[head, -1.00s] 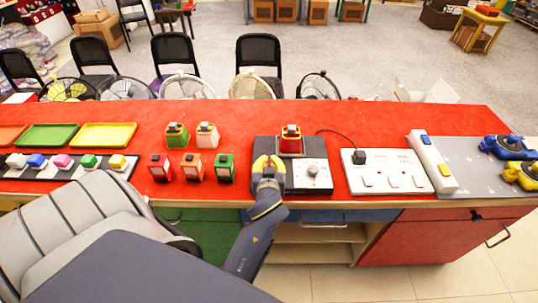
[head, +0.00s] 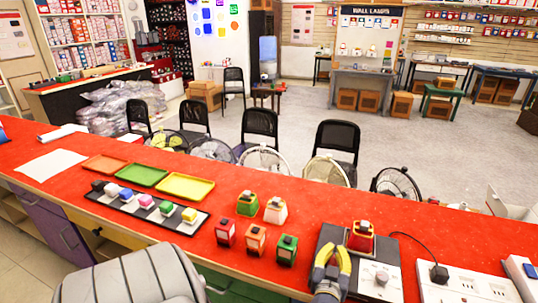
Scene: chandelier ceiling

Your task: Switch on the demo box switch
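The demo box (head: 330,237) is a dark box with a silver front panel at the lower right of the head view, on the red counter. A round pale knob or switch (head: 382,276) sits on its panel; its on or off setting is too small to tell. My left gripper (head: 333,247), with yellow fingers, is over the left part of the box, left of the knob. Its fingertips come close together and it looks shut, with nothing seen held. My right gripper is out of view.
A white socket panel (head: 465,289) with a black plug (head: 438,273) lies right of the box. Several coloured switch blocks (head: 256,238) stand to its left. Trays (head: 186,186) and a strip of coloured cubes (head: 133,214) lie farther left. Fans and chairs stand behind the counter (head: 310,215).

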